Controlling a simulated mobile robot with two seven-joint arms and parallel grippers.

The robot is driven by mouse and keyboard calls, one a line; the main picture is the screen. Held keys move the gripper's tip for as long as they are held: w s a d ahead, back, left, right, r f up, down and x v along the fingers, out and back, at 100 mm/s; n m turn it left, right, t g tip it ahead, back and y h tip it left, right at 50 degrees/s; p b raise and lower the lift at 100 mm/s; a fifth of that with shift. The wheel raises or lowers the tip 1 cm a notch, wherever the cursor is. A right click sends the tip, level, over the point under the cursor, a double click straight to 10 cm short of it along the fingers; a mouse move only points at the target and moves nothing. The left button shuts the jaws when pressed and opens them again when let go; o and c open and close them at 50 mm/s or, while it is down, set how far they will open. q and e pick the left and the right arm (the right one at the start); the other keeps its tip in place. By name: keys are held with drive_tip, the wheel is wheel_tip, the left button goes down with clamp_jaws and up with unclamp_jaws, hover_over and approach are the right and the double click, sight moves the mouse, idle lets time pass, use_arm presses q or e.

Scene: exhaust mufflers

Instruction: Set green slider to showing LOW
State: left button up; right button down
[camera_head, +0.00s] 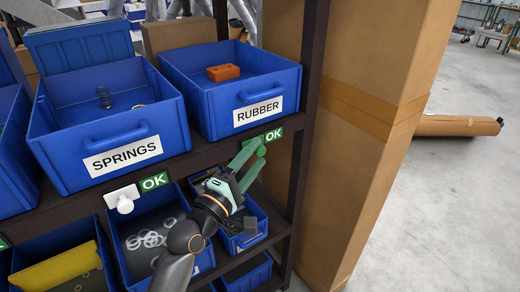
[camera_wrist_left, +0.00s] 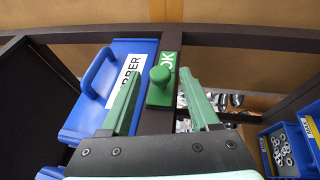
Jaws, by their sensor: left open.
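The green slider (camera_head: 260,151) sits on the dark shelf edge below the RUBBER bin, with its round knob beside a green label reading OK (camera_head: 273,136). In the left wrist view the green slider (camera_wrist_left: 160,78) shows its knob and plate, with the OK label above. My left gripper (camera_head: 252,155) reaches up to it from below. In the left wrist view my left gripper (camera_wrist_left: 160,74) is open, one green finger on each side of the knob, with gaps visible. Whether either finger touches it I cannot tell. My right gripper is out of view.
A white slider (camera_head: 122,198) sits left on the same shelf edge, its label also reading OK. Blue bins marked SPRINGS (camera_head: 60,150) and RUBBER (camera_head: 200,100) stand above, more bins below. A tall cardboard box (camera_head: 375,90) stands right of the shelf post.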

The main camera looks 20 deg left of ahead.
use_arm(q)
drive_tip(key=shift+x, duration=1.25)
drive_tip(key=shift+c, duration=0.2)
drive_tip(key=shift+f, duration=0.1)
clamp_jaws()
drive_tip(key=shift+d, duration=0.1)
